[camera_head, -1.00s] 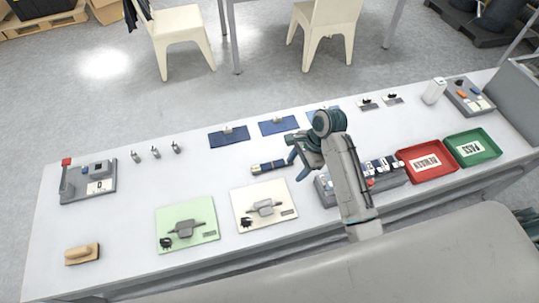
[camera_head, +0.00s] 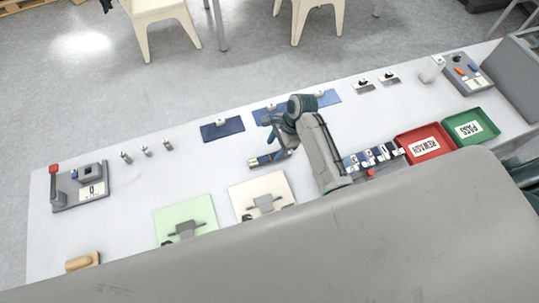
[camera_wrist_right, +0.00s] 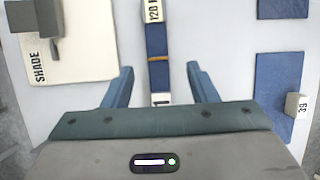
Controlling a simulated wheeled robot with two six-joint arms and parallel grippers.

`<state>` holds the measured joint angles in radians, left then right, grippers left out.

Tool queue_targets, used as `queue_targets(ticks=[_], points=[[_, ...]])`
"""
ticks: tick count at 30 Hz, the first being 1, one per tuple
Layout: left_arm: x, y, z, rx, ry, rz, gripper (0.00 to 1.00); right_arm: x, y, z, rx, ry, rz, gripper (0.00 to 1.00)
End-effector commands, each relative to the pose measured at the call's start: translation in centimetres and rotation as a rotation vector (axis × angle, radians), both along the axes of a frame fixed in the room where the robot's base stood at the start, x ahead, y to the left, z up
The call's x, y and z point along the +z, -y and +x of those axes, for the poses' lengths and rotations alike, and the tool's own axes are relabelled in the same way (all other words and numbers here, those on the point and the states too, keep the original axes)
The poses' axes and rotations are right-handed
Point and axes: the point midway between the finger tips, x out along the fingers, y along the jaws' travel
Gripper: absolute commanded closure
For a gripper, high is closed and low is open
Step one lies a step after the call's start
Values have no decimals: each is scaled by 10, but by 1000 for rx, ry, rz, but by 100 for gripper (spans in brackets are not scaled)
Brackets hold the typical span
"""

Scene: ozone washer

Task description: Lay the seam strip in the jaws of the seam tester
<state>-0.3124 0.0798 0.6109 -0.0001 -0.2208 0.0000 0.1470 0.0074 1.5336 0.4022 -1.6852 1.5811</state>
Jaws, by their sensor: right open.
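A narrow blue strip (camera_head: 268,158) with pale ends and a tan band, which looks like the seam strip, lies on the white table. My right gripper (camera_head: 275,144) is over it. In the right wrist view the open right gripper (camera_wrist_right: 160,74) has one finger on each side of the strip (camera_wrist_right: 157,42), apart from it. The strip's near end shows between the fingers, and its far end carries a printed label. A grey device with a red knob (camera_head: 80,186), possibly the seam tester, stands at the table's left end. My left gripper is not in view.
Cream (camera_head: 250,186) and green (camera_head: 170,220) boards with grey tools lie in front. Blue cloths (camera_head: 214,132) with white tags lie behind. A red tray (camera_head: 436,157) and a green tray (camera_head: 487,117) stand right. The table's left middle is mostly clear.

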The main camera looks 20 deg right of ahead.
Motion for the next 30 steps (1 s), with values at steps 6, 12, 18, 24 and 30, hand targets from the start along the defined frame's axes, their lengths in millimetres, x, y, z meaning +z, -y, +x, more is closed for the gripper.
queue_targets(ticks=[6, 12, 18, 24, 30], points=[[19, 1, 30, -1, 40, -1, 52, -27, -9, -3, -1, -4, 2, 47], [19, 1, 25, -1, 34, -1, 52, -36, -12, -3, 1, -1, 0, 47], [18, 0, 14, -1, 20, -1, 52, -36, -11, -3, 0, 0, 0, 59], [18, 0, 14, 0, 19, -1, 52, -36, -11, -3, 0, 0, 0, 96], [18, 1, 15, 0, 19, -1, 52, -35, -11, -3, 0, 0, 0, 96]])
